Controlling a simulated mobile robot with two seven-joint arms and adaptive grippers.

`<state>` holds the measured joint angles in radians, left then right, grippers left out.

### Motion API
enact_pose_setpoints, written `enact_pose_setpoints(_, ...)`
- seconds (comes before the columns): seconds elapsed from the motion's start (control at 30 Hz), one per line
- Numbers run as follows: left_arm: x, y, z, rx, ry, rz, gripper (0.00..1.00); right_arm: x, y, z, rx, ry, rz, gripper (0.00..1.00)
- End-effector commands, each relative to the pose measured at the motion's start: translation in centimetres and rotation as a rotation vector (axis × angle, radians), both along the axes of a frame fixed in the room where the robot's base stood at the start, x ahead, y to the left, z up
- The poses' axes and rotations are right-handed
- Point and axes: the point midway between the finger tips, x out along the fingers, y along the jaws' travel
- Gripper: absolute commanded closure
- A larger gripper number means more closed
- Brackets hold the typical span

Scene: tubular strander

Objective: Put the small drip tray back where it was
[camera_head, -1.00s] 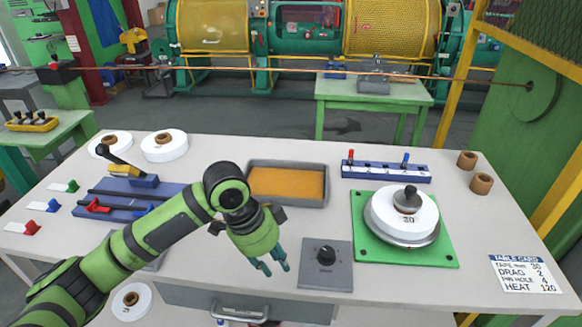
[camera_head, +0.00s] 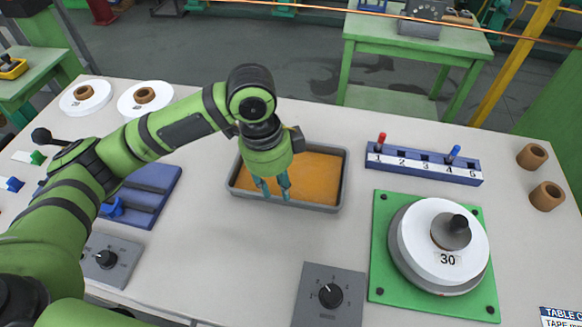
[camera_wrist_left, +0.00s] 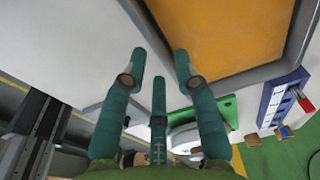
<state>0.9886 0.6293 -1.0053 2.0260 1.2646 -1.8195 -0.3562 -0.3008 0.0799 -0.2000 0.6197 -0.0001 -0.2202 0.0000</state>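A shallow grey tray with an orange inside, which looks like the small drip tray (camera_head: 336,181), sits flat on the white table, left of the numbered blue rack. My left gripper (camera_head: 272,190) points down over the tray's front left part and hides some of its front rim. In the left wrist view the tray (camera_wrist_left: 235,35) fills the upper right. My left gripper's teal fingers (camera_wrist_left: 158,75) are apart there with nothing visible between them, close to the tray's rim. Whether they touch it I cannot tell. My right gripper is not in view.
A green plate (camera_head: 382,280) with a white disc (camera_head: 420,240) marked 30 stands at the right. The blue rack (camera_head: 424,166) holds a red and a blue peg. A grey dial box (camera_head: 345,309) lies at the front. Bare tabletop lies in front of the tray.

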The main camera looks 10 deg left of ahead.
Motion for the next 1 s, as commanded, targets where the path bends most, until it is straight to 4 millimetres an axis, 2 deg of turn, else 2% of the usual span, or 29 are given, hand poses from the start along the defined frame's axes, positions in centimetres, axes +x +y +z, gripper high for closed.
enact_pose_setpoints(0.2, -0.1, -0.7, -3.2, 0.0, 0.003, 0.001, 0.7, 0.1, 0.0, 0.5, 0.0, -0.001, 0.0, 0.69)
enact_pose_setpoints(0.3, -0.1, -0.8, -4.2, -0.001, 0.0, 0.001, 0.7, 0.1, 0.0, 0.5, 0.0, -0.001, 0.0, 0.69)
enact_pose_setpoints(0.57, 0.0, -0.9, -4.7, -0.002, -0.002, 0.0, 0.7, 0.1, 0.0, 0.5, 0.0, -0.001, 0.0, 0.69)
enact_pose_setpoints(0.6, 0.0, -0.9, -4.7, -0.002, -0.002, 0.0, 0.74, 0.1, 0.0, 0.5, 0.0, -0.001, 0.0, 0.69)
enact_pose_setpoints(0.67, 0.0, -0.9, -4.7, -0.002, -0.002, 0.0, 0.98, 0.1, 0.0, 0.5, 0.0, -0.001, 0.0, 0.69)
enact_pose_setpoints(0.7, 0.0, -0.9, -4.6, -0.001, -0.002, 0.0, 1.0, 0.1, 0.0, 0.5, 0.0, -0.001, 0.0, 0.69)
enact_pose_setpoints(1.0, 0.1, -0.9, -4.5, -0.003, -0.006, 0.001, 1.0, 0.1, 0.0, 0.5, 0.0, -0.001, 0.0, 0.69)
